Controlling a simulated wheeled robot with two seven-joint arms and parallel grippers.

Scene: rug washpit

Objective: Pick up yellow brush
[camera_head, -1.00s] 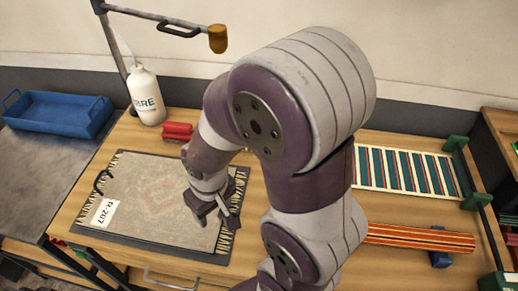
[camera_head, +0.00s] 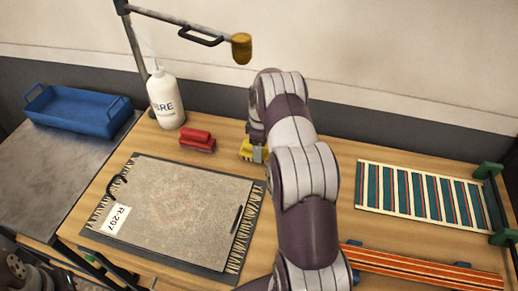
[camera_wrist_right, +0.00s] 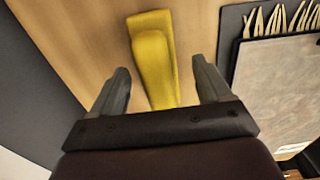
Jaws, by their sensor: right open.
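The yellow brush (camera_head: 247,150) lies on the wooden table beyond the rug's right corner, partly hidden by my right arm in the head view. In the right wrist view the yellow brush (camera_wrist_right: 154,62) lies lengthwise between the two fingers. My right gripper (camera_wrist_right: 161,82) is open, with one finger on each side of the brush, and a gap shows on both sides. I cannot tell how high the fingertips are above the table. My left gripper is not in view; a dark arm part shows at the bottom left corner of the head view.
A grey rug (camera_head: 180,205) with tag R-207 lies in front. A lamp arm (camera_head: 241,48) hangs above.

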